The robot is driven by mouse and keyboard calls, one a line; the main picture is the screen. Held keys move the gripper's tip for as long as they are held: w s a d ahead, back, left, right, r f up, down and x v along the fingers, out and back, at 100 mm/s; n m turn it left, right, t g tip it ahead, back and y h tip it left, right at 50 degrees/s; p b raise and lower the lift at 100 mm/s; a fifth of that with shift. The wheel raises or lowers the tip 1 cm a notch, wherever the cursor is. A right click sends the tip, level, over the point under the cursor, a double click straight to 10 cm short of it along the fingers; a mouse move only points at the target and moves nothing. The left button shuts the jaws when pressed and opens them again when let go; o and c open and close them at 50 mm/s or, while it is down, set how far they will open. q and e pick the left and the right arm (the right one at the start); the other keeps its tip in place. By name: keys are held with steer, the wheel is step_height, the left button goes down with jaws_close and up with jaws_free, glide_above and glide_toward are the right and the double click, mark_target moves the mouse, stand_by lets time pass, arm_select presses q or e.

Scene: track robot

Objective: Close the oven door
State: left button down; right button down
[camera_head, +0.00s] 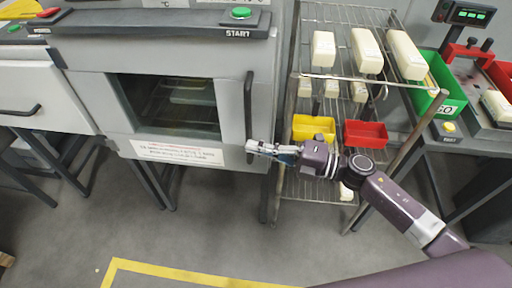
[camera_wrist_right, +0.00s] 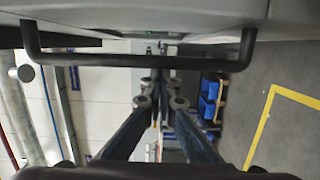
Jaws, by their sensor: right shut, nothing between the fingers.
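The oven door (camera_head: 231,92) is grey with a dark window and a warning label along its lower part. It looks flush or nearly flush with the oven front; I cannot tell if a small gap remains. Its black vertical handle (camera_head: 248,105) is on the right side. My right gripper (camera_head: 252,147) is shut and empty, its tips by the handle's lower end. In the right wrist view the handle (camera_wrist_right: 140,61) crosses above the middle, close to the fingers (camera_wrist_right: 158,88); contact is unclear. My left gripper is not in view.
A wire rack (camera_head: 330,77) with pale blocks, a yellow bin (camera_head: 313,127) and a red bin (camera_head: 365,134) stands right of the oven, behind my right arm. A green start button (camera_head: 241,12) is above the door. The floor in front is clear, with yellow tape (camera_head: 170,273).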

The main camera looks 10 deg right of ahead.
mark_target(264, 139)
steer(key=v, duration=1.2)
steer(key=w+d+f+m+t+h, duration=0.3)
steer(key=d+f+m+h, duration=0.25)
steer(key=f+m, duration=0.4)
steer(key=w+d+f+m+t+h, duration=0.25)
steer(key=d+f+m+h, duration=0.35)
steer(key=f, duration=0.7)
steer(key=s+d+f+m+g+h, duration=0.1)
steer(key=s+d+f+m, duration=0.15)
steer(key=f, duration=0.35)
steer(key=s+d+f+m+h, duration=0.1)
steer(key=s+f+m, duration=0.15)
steer(key=f, duration=0.25)
steer(key=s+a+f+m+g+h, duration=0.1)
steer(key=s+f+m+g+h, duration=0.3)
steer(key=s+f, duration=1)
steer(key=s+a+f+m+g, duration=0.2)
steer(key=s+a+f+g, duration=0.1)
steer(key=s, duration=0.8)
steer(key=s+a+f+m+g+y+p, duration=0.1)
steer(key=s+a+f+g, duration=0.3)
steer(key=s, duration=0.8)
step_height(264, 139, down, 2)
steer(key=shift+a+f+m, duration=0.15)
steer(key=shift+a+m, duration=0.3)
steer(key=shift+a, duration=0.25)
steer(key=shift+s, duration=0.1)
